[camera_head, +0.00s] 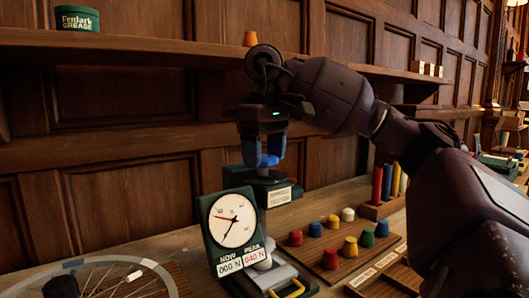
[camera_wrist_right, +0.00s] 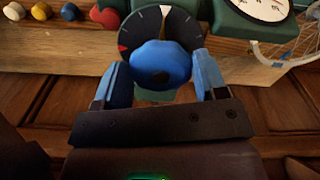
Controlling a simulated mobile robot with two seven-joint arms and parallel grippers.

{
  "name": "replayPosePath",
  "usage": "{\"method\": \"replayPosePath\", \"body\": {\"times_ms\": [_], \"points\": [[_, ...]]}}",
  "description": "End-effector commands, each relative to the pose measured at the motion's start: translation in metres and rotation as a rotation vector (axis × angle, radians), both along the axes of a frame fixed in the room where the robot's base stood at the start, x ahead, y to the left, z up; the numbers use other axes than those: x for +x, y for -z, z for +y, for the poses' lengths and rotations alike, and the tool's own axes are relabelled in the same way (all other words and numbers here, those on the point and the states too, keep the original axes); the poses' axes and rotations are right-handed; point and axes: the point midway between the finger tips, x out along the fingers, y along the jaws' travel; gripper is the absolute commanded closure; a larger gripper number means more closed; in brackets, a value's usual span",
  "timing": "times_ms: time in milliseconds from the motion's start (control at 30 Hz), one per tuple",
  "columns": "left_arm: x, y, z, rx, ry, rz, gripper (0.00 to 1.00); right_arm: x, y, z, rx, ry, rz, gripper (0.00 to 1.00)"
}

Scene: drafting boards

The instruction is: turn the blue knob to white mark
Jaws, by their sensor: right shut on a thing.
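The blue knob (camera_wrist_right: 160,62) sits in the middle of a black dial (camera_wrist_right: 137,28) in the right wrist view. The dial carries a white mark (camera_wrist_right: 165,10) at its top edge and a red mark (camera_wrist_right: 122,48) at its left. My right gripper (camera_wrist_right: 163,80) has a blue finger on each side of the knob and is shut on it. In the head view my right gripper (camera_head: 262,158) points straight down over the dial's green base (camera_head: 236,178). My left gripper is not in view.
A gauge with a white face (camera_head: 234,220) stands close in front of the green base. Several coloured pegs stand on a wooden board (camera_head: 316,256) to the right. A spoked wheel (camera_head: 110,280) lies at the front left. A shelf (camera_head: 150,45) runs along the panelled wall behind.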

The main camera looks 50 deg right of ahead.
Motion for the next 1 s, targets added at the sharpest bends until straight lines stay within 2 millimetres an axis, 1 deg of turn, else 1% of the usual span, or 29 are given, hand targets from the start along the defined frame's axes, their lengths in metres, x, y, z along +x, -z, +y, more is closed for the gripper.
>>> {"method": "replayPosePath", "body": {"times_ms": [267,300,433,467,767,1000], "points": [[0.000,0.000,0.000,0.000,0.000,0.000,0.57,0.000,-0.001,0.000,0.000,-0.003,-0.003,0.58],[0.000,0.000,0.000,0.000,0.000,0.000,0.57,0.000,-0.001,0.000,0.000,-0.003,-0.003,0.31],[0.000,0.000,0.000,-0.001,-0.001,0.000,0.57,0.000,-0.001,0.000,0.000,-0.002,-0.003,0.11],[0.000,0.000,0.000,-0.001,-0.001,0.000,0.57,0.000,-0.001,0.000,0.000,-0.002,-0.002,0.09],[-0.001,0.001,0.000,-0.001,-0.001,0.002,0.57,0.000,-0.001,0.000,0.000,-0.001,0.000,0.09],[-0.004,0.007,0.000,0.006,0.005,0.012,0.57,0.002,-0.011,0.000,-0.004,-0.002,0.002,0.09]]}}
